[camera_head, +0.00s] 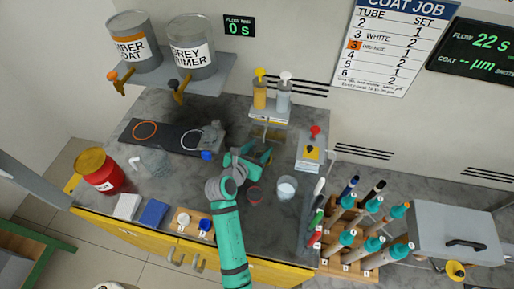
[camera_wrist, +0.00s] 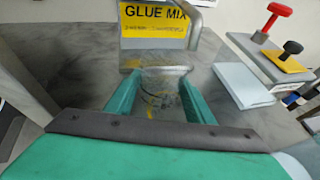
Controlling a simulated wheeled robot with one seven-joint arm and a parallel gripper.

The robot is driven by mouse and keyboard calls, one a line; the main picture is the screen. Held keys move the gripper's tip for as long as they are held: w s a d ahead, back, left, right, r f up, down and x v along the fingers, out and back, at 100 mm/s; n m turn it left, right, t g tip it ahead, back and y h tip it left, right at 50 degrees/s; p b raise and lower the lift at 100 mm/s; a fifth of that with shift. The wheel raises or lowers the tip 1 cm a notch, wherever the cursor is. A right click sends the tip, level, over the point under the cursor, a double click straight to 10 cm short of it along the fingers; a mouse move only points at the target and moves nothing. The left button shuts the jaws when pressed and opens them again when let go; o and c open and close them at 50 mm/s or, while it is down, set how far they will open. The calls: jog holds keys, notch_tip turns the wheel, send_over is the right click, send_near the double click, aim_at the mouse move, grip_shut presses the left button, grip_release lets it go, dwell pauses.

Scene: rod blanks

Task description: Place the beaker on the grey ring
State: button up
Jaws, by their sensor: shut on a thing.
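My gripper (camera_wrist: 162,90) is shut on a clear beaker (camera_wrist: 165,78), which sits between the green fingers in the wrist view, in front of the glue mix stand. In the head view my gripper (camera_head: 258,155) is at the middle of the bench, and the beaker is mostly hidden there. The grey ring (camera_head: 184,141) is a thin outline on the dark mat (camera_head: 168,136), left of my gripper. A grey object (camera_head: 212,133) stands at the mat's right end, by the ring. An orange ring (camera_head: 145,130) lies on the mat's left part.
The glue mix stand (camera_head: 270,116) with two pump bottles is just behind my gripper. A press with a red knob (camera_head: 314,131) stands to the right. A white-filled cup (camera_head: 287,187) is near the front right. A blue-capped item (camera_head: 207,155) lies between mat and gripper.

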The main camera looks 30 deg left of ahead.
jog(key=shift+a, duration=0.15)
jog(key=o, duration=1)
jog(key=shift+a+f, duration=0.1)
